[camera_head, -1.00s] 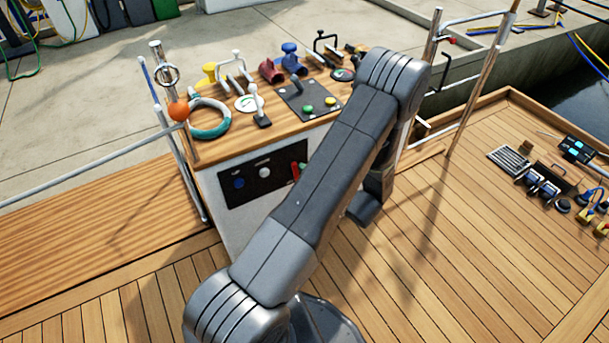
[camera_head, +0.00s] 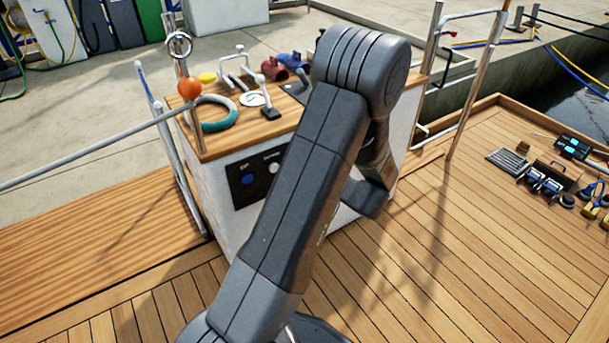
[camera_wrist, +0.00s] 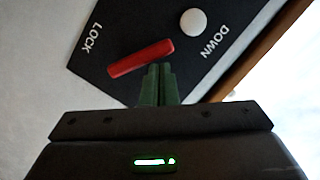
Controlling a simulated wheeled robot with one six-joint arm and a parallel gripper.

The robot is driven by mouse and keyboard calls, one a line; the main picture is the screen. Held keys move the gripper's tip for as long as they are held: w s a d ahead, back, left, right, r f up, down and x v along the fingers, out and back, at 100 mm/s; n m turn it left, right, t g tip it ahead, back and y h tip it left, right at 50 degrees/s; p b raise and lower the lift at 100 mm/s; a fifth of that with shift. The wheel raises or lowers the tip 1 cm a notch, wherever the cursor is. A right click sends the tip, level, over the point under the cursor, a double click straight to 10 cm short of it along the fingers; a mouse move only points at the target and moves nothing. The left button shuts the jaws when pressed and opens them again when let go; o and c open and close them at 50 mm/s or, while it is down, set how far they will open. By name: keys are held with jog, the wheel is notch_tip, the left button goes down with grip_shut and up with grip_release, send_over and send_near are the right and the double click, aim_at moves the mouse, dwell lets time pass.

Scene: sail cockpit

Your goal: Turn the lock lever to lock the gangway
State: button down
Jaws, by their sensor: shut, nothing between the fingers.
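The red lock lever (camera_wrist: 141,58) lies across the black control panel (camera_wrist: 110,25) in the wrist view, slanting with its right end higher in the picture. The panel carries the words LOCK at left and DOWN at right. My gripper (camera_wrist: 160,68) is shut and empty. Its green fingertips are at the lower edge of the lever, near its right half; I cannot tell whether they touch it. In the head view the panel (camera_head: 238,192) shows on the console front, but my arm hides the lever and the fingertips.
A white button (camera_wrist: 193,22) sits close to the lever's right end. The console (camera_head: 215,222) also has a blue button (camera_head: 248,179) and carries cleats, handles and a teal rope ring (camera_head: 216,126) on top. An orange ball (camera_head: 189,88) is at its left.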

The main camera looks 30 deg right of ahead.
jog(key=shift+a+f+n+h, duration=0.3)
jog(key=shift+a+f+n, duration=0.1)
jog(key=shift+n, duration=0.45)
jog(key=shift+a+f+n+h, duration=0.25)
jog(key=shift+a+n+h, duration=0.1)
jog(key=shift+n, duration=0.5)
jog(key=shift+a+f, duration=0.1)
jog(key=shift+f, duration=0.05)
jog(key=s+r+p, duration=0.2)
jog(key=s+r, duration=0.4)
jog(key=s, duration=0.3)
jog(key=shift+s+d+r+p, duration=0.2)
jog(key=shift+s+d+p, duration=0.1)
jog(key=shift+s+d, duration=0.1)
